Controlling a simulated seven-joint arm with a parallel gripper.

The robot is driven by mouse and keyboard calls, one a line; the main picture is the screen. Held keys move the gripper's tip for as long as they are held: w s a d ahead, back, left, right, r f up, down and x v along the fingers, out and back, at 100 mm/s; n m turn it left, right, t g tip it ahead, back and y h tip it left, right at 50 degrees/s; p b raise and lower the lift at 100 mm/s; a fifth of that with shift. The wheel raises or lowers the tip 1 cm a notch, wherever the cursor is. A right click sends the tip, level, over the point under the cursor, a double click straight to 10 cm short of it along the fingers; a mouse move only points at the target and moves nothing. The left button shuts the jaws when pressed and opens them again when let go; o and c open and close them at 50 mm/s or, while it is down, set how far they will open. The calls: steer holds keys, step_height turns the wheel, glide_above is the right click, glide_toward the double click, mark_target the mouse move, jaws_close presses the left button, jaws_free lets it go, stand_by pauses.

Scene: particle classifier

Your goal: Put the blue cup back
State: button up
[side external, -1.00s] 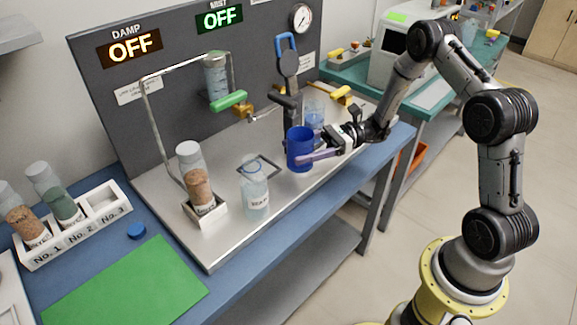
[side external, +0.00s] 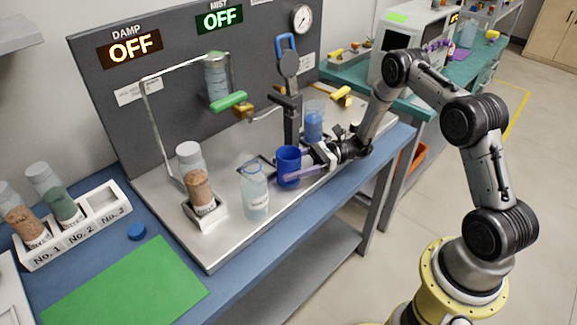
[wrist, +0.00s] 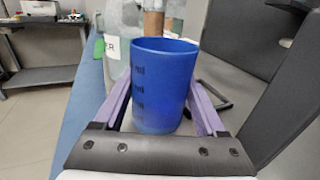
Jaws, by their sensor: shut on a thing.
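The blue cup (side external: 288,166) is upright, held over the metal worktop near its front edge. In the wrist view the blue cup (wrist: 162,85) fills the middle, with graduation marks on its side. My gripper (side external: 305,174) is shut on it, its purple fingers (wrist: 204,108) on either side. I cannot tell whether the cup's base touches the worktop.
A clear labelled bottle (side external: 255,192) stands just left of the cup. A beaker with blue contents (side external: 313,124) and a stand with a blue handle (side external: 288,65) are behind. A brown-filled vial (side external: 194,172) stands in a holder further left.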

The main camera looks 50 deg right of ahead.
steer(key=shift+f, duration=0.15)
steer(key=o, duration=1.5)
steer(key=shift+o, duration=0.2)
